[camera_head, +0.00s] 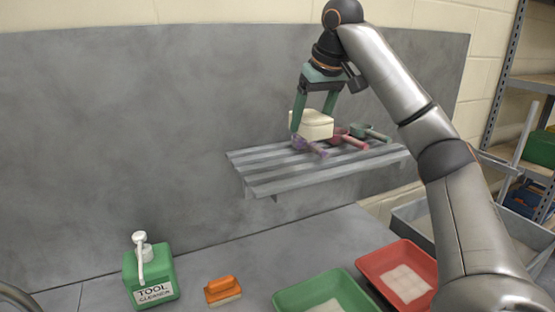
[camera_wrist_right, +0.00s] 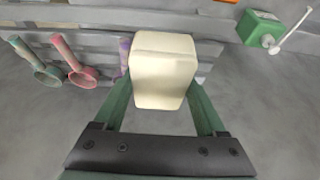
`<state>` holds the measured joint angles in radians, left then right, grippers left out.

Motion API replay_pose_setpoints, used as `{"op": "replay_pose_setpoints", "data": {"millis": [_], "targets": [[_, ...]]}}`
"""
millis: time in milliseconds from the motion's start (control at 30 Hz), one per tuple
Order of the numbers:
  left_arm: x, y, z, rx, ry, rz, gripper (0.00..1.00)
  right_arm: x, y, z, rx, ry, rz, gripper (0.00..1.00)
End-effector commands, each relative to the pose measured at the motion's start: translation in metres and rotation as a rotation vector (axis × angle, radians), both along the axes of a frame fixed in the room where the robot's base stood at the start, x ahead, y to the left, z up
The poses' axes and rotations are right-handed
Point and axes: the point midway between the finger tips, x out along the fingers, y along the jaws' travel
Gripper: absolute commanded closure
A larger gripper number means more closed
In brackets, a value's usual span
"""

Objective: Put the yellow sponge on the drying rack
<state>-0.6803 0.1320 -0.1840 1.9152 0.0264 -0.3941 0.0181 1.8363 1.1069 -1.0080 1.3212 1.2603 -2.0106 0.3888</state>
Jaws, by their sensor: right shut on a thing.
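My right gripper (camera_head: 315,112) is shut on a pale yellow block, the sponge (camera_head: 312,124). In the right wrist view the sponge (camera_wrist_right: 162,72) sits between the two green fingers. The drying rack (camera_head: 300,174) is a grey slatted shelf on the back wall. The sponge is at the rack's far side, over or near its slats; I cannot tell whether it touches them. Part of a purple scoop (camera_head: 310,146) shows just below the sponge and is partly hidden by it in the wrist view. My left gripper is not in view.
A red scoop (camera_head: 349,141) and a green scoop (camera_head: 372,133) lie on the rack to the right of the sponge. The rack's left front slats are bare. Below are a green tool cleaner bottle (camera_head: 152,272), an orange brush (camera_head: 222,289), a green tub (camera_head: 322,291) and a red tub (camera_head: 396,268).

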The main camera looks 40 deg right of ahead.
Motion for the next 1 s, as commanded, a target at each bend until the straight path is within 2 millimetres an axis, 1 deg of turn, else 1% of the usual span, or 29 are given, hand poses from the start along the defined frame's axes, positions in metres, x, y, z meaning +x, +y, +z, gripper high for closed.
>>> {"op": "replay_pose_setpoints", "data": {"millis": [33,133,233,400,567,667,700,833,1000], "targets": [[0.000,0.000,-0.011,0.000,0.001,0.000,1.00,0.013,0.008,-0.013,0.003,0.004,0.007,0.71],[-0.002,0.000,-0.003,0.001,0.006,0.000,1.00,0.033,0.015,-0.016,0.000,0.004,0.003,0.71],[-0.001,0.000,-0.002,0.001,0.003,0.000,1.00,0.047,0.019,-0.037,-0.001,0.006,0.001,0.71],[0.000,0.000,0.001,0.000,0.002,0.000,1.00,0.065,0.027,-0.059,-0.001,0.001,0.001,0.71],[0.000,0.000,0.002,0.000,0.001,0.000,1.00,0.072,0.030,-0.068,-0.001,0.001,0.001,0.71],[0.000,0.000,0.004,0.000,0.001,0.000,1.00,0.079,0.032,-0.080,-0.001,0.004,0.000,0.71],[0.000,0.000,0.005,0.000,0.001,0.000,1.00,0.077,0.031,-0.087,-0.002,0.004,-0.001,0.71],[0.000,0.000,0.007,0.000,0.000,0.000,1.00,0.077,0.032,-0.102,-0.001,0.001,0.000,0.71],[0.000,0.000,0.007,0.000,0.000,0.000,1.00,0.077,0.032,-0.107,0.001,0.000,-0.001,0.71]]}}
